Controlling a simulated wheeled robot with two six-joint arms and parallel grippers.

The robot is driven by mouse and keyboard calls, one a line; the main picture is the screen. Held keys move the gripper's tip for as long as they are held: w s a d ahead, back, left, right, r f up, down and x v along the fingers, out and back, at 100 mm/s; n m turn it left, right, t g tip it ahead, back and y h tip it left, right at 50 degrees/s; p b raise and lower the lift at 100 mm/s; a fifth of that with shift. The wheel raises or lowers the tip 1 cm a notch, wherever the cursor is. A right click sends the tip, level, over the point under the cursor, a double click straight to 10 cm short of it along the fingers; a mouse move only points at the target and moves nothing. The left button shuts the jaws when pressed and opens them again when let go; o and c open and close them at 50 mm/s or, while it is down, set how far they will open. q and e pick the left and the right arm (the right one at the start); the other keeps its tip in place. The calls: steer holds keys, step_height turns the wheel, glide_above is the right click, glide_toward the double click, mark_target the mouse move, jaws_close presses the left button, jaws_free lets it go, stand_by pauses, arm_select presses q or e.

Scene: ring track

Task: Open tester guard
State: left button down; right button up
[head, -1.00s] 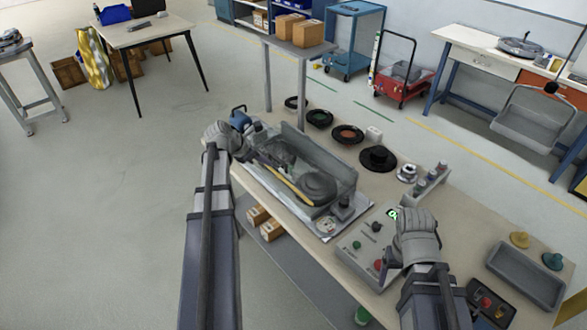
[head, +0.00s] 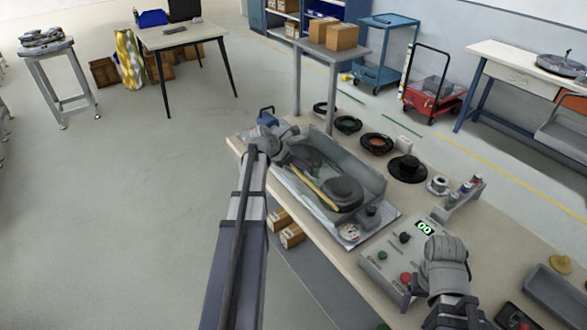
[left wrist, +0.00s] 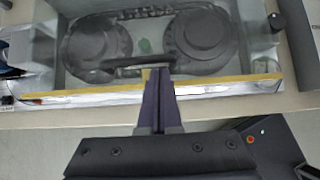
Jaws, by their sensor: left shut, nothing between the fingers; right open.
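The tester (head: 352,232) stands on the workbench, with a clear guard (head: 365,165) around two dark round wheels. A yellow strip (head: 318,189) runs along its near side. In the left wrist view the yellow strip (left wrist: 215,85) crosses below the wheels, with a black handle-like bar (left wrist: 120,68) above it. My left gripper (head: 280,150) is at the tester's left end. Its shut, empty fingertips (left wrist: 157,74) overlap the strip beside the bar; contact cannot be told. My right gripper (head: 445,258) is open above the control box (head: 385,262). The guard's angle is hard to tell.
Several dark rings and spools (head: 376,143) lie along the bench's far side. A raised shelf with cardboard boxes (head: 342,38) stands behind. A grey tray (head: 555,295) is at the right. A blue clamp (head: 266,114) sits near my left gripper.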

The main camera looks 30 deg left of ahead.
arm_select(q)
steer(key=b+x, duration=0.1)
steer(key=x, duration=0.1)
steer(key=shift+w+f, duration=0.15)
steer(key=shift+f, duration=0.1)
arm_select(e)
steer(key=shift+f, duration=0.95)
arm_select(q)
steer(key=shift+d, duration=0.1)
steer(key=shift+r, duration=0.1)
arm_select(e)
steer(key=shift+r, duration=0.1)
